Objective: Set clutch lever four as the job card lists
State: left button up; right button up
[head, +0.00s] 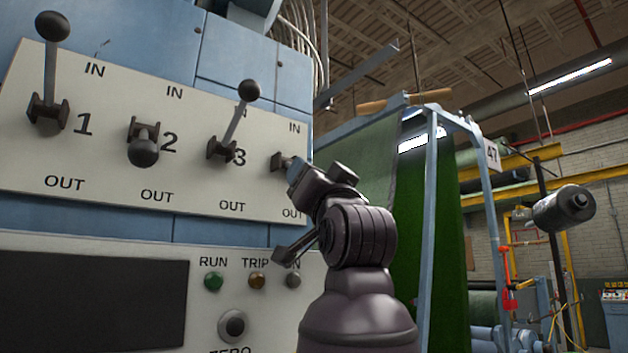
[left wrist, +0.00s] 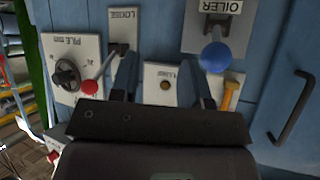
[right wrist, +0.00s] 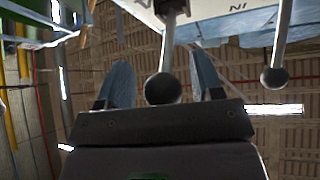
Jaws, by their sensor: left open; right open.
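Clutch lever four's bracket (head: 282,161) shows at the right end of the numbered panel in the head view. My right arm covers its number and knob there. My right gripper (head: 297,172) is at this lever. In the right wrist view a dark ball knob (right wrist: 163,88) on a grey shaft, apparently lever four's, lies between the open fingers of my right gripper (right wrist: 163,84). I cannot tell whether they touch it, or its exact setting. My left gripper (left wrist: 159,75) is open and empty before a blue cabinet face. No job card is readable.
Lever 1 (head: 49,70) and lever 3 (head: 237,118) point up to IN; lever 2 (head: 143,151) has its knob low. RUN, TRIP and ZERO controls sit below. In the left wrist view are a red-knobbed lever (left wrist: 92,87), blue oiler knob (left wrist: 215,57) and black handle (left wrist: 292,108).

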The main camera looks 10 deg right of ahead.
pick_arm(q)
jog(key=shift+s+f+b, duration=0.2)
jog(key=shift+f+b, duration=0.15)
jog(key=shift+f, duration=0.2)
jog(key=shift+s+f+b, duration=0.2)
jog(key=shift+f+b, duration=0.15)
jog(key=shift+f, duration=0.2)
pick_arm(e)
jog(key=v, duration=1)
jog(key=shift+s, duration=0.15)
pick_arm(q)
jog(key=shift+w+r, duration=0.1)
jog(key=shift+w, duration=0.05)
pick_arm(e)
jog(key=shift+f, duration=0.1)
